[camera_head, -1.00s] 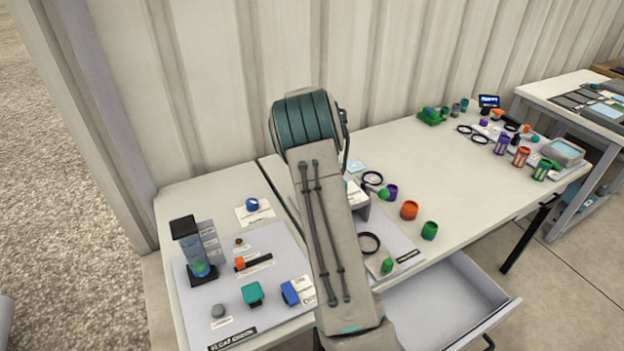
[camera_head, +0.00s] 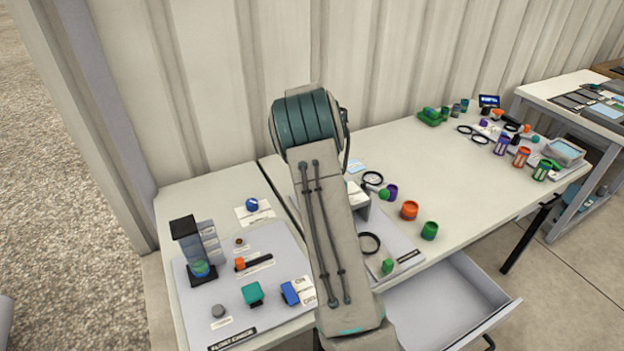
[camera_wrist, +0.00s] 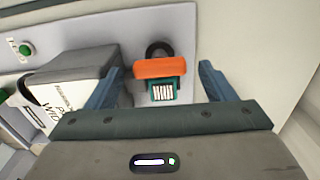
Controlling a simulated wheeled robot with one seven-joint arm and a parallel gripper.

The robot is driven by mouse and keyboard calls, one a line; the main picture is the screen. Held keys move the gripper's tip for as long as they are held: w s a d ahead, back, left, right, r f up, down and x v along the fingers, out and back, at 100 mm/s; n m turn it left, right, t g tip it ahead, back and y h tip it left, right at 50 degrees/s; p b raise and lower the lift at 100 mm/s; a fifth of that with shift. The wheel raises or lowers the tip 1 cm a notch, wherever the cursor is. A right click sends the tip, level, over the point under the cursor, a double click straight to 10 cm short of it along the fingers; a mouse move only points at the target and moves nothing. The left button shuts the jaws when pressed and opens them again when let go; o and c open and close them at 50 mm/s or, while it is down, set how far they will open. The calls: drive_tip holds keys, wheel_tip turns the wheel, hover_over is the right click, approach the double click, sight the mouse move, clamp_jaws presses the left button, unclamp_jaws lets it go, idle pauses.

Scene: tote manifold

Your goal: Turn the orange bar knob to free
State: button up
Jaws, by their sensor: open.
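The orange bar knob (camera_wrist: 161,68) shows in the wrist view as a wide bar lying crosswise. A dark round ring (camera_wrist: 160,49) is behind it, and a teal block with a white striped face (camera_wrist: 162,92) is just below it. My gripper (camera_wrist: 161,85) is open, with one blue finger on each side of the knob and teal block. I see gaps between the fingers and the bar; contact does not show. In the head view my arm hides this spot, and I cannot make out the gripper or this knob there.
In the wrist view a grey box with a printed label (camera_wrist: 75,85) stands close beside the left finger, and a green button (camera_wrist: 25,49) is at far left. In the head view an open drawer (camera_head: 440,306) juts from the table (camera_head: 465,172). Small items crowd the left board (camera_head: 240,300).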

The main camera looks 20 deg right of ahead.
wheel_tip(320, 180, up, 13)
drive_tip(key=shift+b, duration=0.35)
idle(0.4)
